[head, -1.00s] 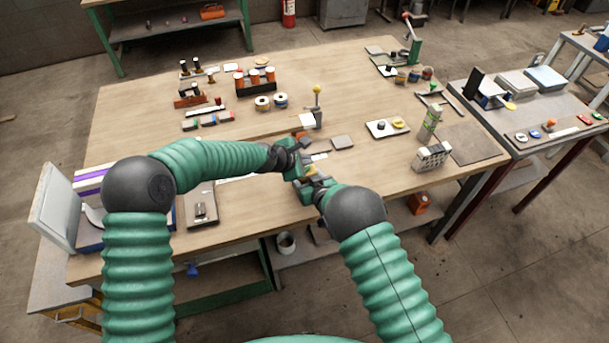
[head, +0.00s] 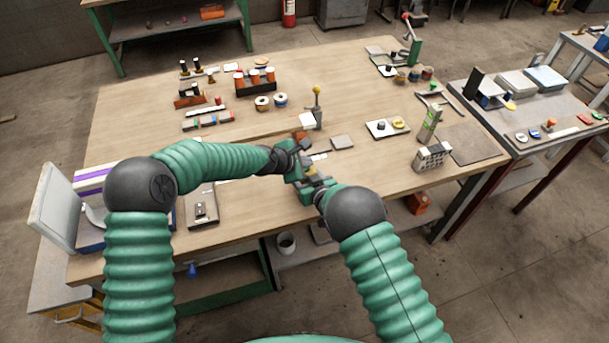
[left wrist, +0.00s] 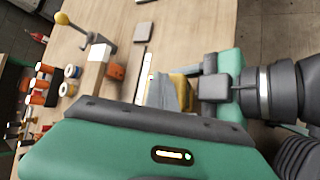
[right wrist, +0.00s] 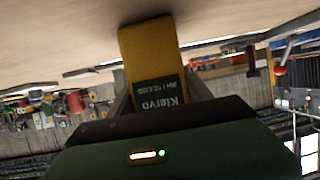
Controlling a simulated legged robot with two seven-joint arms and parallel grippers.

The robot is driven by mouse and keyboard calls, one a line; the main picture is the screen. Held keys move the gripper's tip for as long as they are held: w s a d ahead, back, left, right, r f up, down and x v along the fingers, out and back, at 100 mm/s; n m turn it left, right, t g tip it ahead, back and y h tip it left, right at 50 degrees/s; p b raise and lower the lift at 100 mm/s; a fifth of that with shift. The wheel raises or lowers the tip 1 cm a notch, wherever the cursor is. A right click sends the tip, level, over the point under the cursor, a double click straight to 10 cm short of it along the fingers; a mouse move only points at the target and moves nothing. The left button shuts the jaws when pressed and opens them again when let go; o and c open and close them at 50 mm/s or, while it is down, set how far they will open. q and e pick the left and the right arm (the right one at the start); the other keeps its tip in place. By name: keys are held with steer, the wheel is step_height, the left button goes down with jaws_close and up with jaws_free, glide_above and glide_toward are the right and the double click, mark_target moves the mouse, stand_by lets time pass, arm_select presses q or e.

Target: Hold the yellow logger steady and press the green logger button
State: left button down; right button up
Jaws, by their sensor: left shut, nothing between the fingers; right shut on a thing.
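The yellow logger (right wrist: 150,55) stands between the fingers of my right gripper, dark label toward the wrist camera. My right gripper (head: 310,180) is shut on it above the near middle of the table. In the left wrist view, part of the yellow logger (left wrist: 186,88) shows behind the grey fingers of my left gripper (left wrist: 168,92). My left gripper is shut and empty, close beside the logger; I cannot tell whether it touches. The green logger button is not visible in any view. In the head view the two grippers largely hide the logger.
Beyond the grippers stand a post with a yellow ball (head: 316,92) and an orange block (head: 301,135). A grey square plate (head: 342,142) lies to their right. A dark tray (head: 203,210) lies to the left.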

mark_target(306, 168)
arm_select(q)
steer(key=shift+r, duration=0.4)
steer(key=shift+r, duration=0.1)
steer(key=shift+r, duration=2.95)
arm_select(e)
steer(key=o, duration=1.8)
